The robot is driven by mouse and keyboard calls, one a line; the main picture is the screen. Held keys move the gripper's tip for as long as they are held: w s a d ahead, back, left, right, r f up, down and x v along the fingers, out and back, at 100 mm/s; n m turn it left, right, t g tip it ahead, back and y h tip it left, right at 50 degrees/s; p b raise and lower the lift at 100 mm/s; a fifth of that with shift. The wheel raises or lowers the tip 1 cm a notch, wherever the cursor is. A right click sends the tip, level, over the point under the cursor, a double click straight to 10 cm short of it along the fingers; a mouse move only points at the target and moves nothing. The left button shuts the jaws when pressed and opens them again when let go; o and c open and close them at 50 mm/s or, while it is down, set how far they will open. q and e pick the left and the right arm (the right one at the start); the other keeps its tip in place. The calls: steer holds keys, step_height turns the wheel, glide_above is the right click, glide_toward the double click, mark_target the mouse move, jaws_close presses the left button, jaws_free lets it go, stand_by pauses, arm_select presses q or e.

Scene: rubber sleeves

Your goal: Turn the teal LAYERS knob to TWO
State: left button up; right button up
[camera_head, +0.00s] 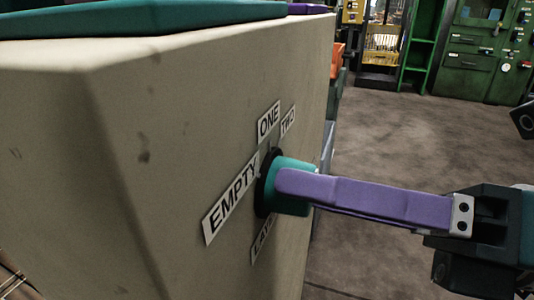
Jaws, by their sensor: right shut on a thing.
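The teal LAYERS knob (292,172) sticks out from the side of a beige cabinet (180,120), with a black ring at its base. White labels around it read EMPTY (231,198) at lower left, ONE (268,122) above and TWO (288,122) at upper right. A partly hidden label (264,240) sits below. My right gripper (296,186) comes in from the right with purple fingers and is shut on the knob. The fingers hide part of the knob, and I cannot tell which label it points to. My left gripper is not in view.
A teal slab (140,17) lies on top of the cabinet. Green shelving (418,50) and a green machine (470,50) stand far back.

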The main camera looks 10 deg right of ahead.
jaws_close()
steer(key=m+p, duration=0.7)
steer(key=m, duration=0.2)
steer(key=shift+p, duration=0.3)
stand_by(0.5)
steer(key=o, duration=0.7)
jaws_free()
